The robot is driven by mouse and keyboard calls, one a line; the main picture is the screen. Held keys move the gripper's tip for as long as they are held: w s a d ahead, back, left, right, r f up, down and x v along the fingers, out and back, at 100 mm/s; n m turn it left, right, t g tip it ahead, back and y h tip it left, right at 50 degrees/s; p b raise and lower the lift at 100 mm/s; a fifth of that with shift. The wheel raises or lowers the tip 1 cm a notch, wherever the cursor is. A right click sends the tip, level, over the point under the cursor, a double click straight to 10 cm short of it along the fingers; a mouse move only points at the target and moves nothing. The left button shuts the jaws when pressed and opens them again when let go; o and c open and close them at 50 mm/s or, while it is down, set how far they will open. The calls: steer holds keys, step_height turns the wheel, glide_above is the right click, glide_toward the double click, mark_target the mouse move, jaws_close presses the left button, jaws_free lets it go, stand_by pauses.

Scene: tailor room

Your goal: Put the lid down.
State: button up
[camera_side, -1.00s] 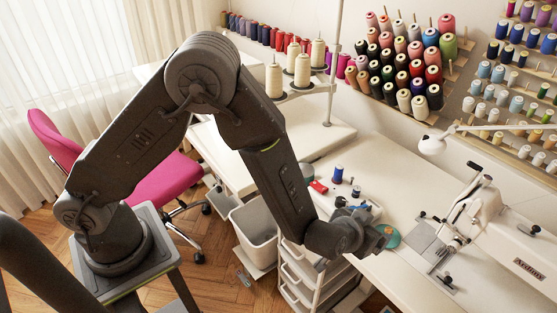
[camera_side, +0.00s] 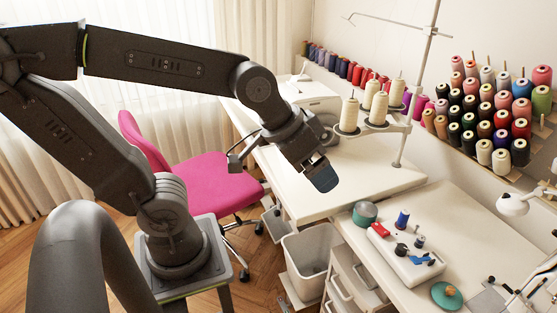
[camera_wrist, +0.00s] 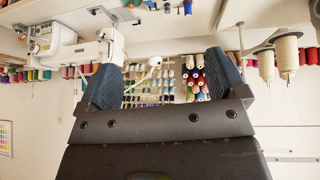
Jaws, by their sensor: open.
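The lid (camera_side: 447,295) is a round teal disc with a small orange-brown spot at its middle. It lies flat on the white table near its front edge, in the side view. An open-looking round teal tin (camera_side: 365,213) stands on the same table, further left and back, apart from the lid. My gripper (camera_side: 322,178) is raised in the air, left of the tin and well away from the lid. In the wrist view my gripper (camera_wrist: 165,82) has its two blue-grey fingers wide apart with nothing between them. I cannot make out the lid in the wrist view.
A white tray (camera_side: 405,262) with small sewing things sits between tin and lid. Cream thread cones (camera_side: 378,108) on a stand rise behind my gripper. A sewing machine (camera_wrist: 75,45) shows in the wrist view.

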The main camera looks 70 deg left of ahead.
steer(key=shift+n+g+y, duration=0.3)
steer(key=shift+g+y, duration=0.1)
steer(key=shift+y, duration=0.3)
steer(key=s+a, duration=0.2)
steer(key=s, duration=0.1)
steer(key=s+a, duration=0.1)
steer(key=s, duration=0.1)
steer(key=shift+a+f, duration=0.1)
